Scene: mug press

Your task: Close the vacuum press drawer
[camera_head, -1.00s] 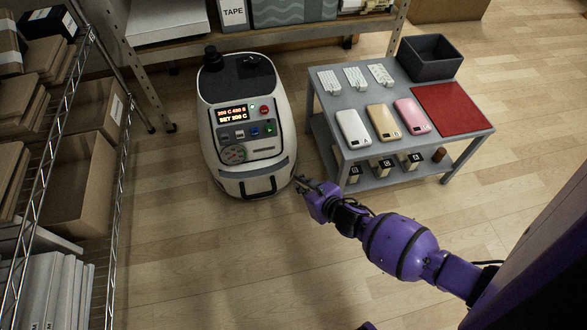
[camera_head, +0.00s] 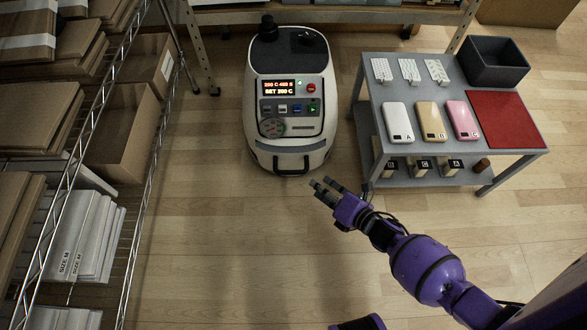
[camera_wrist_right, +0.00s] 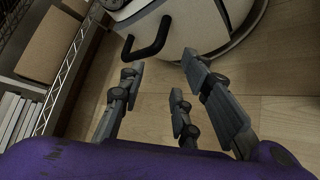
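The vacuum press (camera_head: 290,95) is a white rounded machine with a dark top and a lit red display, standing on the floor at upper centre. Its drawer (camera_head: 290,152) is at the low front, with a black handle (camera_head: 291,167); I cannot tell from here how far out it is. My right gripper (camera_head: 324,190) is open and empty, just below and right of the handle, apart from it. In the right wrist view the fingers (camera_wrist_right: 165,85) are spread, and the black handle (camera_wrist_right: 147,42) is beyond them. My left gripper is not in view.
A wire shelf (camera_head: 140,190) with boxes stands at left. The wooden floor in front of the press is clear.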

